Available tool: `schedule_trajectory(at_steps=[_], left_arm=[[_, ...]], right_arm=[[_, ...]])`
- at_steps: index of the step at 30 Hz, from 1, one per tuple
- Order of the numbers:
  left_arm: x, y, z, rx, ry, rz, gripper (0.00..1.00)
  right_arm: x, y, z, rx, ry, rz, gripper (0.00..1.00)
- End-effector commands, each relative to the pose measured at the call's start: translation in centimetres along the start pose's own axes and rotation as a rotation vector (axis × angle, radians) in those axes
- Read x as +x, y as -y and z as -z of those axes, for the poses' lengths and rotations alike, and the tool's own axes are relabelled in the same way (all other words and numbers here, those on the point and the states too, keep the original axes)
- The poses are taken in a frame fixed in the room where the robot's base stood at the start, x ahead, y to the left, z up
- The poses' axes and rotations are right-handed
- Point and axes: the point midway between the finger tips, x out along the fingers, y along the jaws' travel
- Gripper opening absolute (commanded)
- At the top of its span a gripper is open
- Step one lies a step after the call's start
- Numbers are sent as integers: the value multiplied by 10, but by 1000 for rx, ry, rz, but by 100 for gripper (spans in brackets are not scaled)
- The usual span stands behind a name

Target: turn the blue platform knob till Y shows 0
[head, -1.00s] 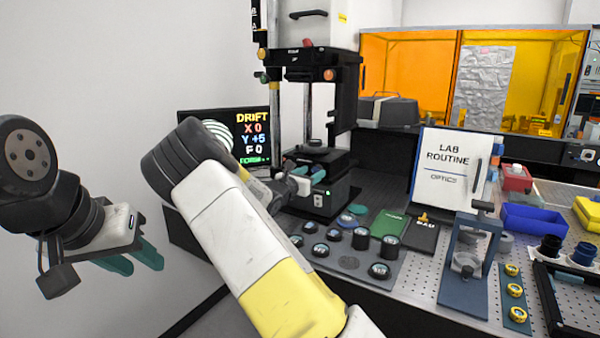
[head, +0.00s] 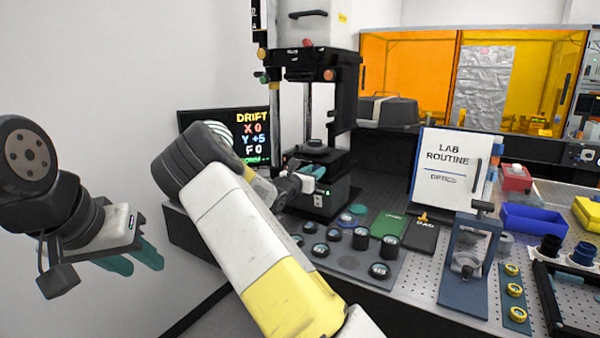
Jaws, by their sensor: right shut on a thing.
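The dark screen (head: 258,140) reads DRIFT, X 0, Y +5, F 0, with a green line at the bottom partly covered by my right arm. The black interferometer (head: 330,195) stands right of it, with its platform at mid height. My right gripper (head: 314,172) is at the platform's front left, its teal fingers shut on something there. The blue platform knob is not clearly visible; the fingers and wrist cover that spot. My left gripper (head: 132,262) hangs open and empty at the far left, away from the bench.
A mat with several small round optics (head: 348,262) lies in front of the interferometer. A green booklet (head: 388,224), the LAB ROUTINE board (head: 450,165), a blue clamp stand (head: 468,268) and a blue bin (head: 535,220) stand to the right.

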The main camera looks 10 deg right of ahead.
Motion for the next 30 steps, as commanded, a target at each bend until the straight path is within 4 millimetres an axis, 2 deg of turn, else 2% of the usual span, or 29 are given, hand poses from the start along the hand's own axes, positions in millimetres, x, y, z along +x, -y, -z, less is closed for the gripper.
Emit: schedule_trajectory(at_steps=[11,30], left_arm=[[0,0,0,0,0,0,36],[0,0,0,0,0,0,36]], right_arm=[[0,-1,0,-174,-2,-1,0],[0,-2,1,-757,0,-1,0]])
